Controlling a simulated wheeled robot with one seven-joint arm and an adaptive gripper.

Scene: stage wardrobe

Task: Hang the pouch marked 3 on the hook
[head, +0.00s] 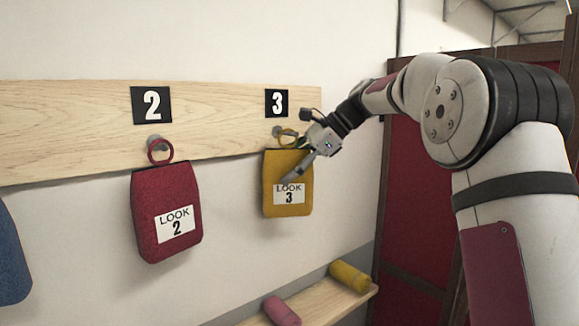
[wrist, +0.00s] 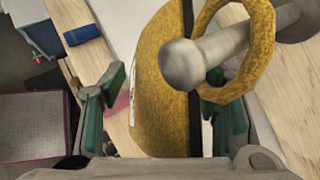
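The yellow pouch marked 3 (head: 273,180) is upright below the number 3 plate (head: 277,102). Its yellow ring (head: 291,132) is at the grey hook (head: 277,131). In the wrist view the hook (wrist: 218,46) passes through the ring (wrist: 263,42), with its rounded tip out in front. The pouch (wrist: 160,85) hangs below it there. My gripper (head: 299,163) is at the pouch's upper right side. In the wrist view my gripper (wrist: 170,112) has its green-padded fingers apart, either side of the pouch, with a gap visible on the left. Contact on the right is unclear.
A red pouch marked 2 (head: 150,205) hangs on the board (head: 60,125) to the left, and a blue pouch (head: 10,260) shows at the left edge. A low shelf (head: 325,300) below holds a yellow roll (head: 350,276) and a pink roll (head: 282,312). Red panels (head: 410,220) stand at right.

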